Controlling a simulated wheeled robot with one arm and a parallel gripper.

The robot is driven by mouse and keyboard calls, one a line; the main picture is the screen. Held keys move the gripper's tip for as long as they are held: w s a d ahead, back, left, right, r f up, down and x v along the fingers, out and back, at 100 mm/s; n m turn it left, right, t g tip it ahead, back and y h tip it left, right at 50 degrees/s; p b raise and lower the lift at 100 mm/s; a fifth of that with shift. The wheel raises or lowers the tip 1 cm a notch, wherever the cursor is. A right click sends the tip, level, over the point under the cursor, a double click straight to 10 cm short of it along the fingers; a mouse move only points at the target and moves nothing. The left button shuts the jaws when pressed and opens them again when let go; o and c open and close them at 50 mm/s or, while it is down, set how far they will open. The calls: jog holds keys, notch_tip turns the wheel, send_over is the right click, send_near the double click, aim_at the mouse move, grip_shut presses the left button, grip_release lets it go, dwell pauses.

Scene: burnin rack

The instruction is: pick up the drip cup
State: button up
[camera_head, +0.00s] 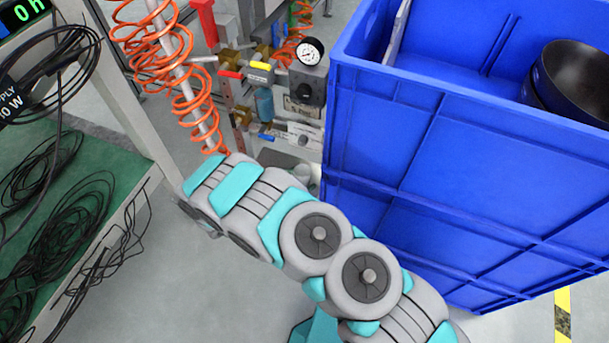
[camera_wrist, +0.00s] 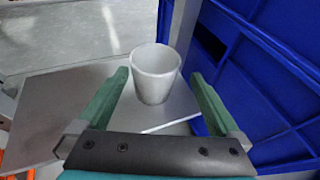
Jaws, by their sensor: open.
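The drip cup (camera_wrist: 155,78) is a plain white cup, wider at the top, standing upright on a grey plate (camera_wrist: 50,108) in the wrist view. My gripper (camera_wrist: 160,88) is open, with one green finger on each side of the cup. The cup stands between the fingers toward their tips, and a gap shows on both sides. In the head view my arm reaches away toward the pipework, and its gripper end and the cup cannot be made out there.
A large blue crate (camera_head: 420,180) stands close on the right, with a dark bowl (camera_head: 575,80) in it. Pipework with a pressure gauge (camera_head: 311,52) and a coiled orange hose (camera_head: 165,60) is behind my arm. A green bench (camera_head: 60,210) with black cables is at left.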

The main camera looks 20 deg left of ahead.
aim_at(307, 173)
jog(key=shift+a+x, duration=0.15)
jog(key=shift+x, duration=1.25)
jog(key=shift+a+x, duration=0.15)
jog(key=shift+x, duration=1.3)
jog(key=shift+w+a+r, duration=0.1)
jog(key=c, duration=1.4)
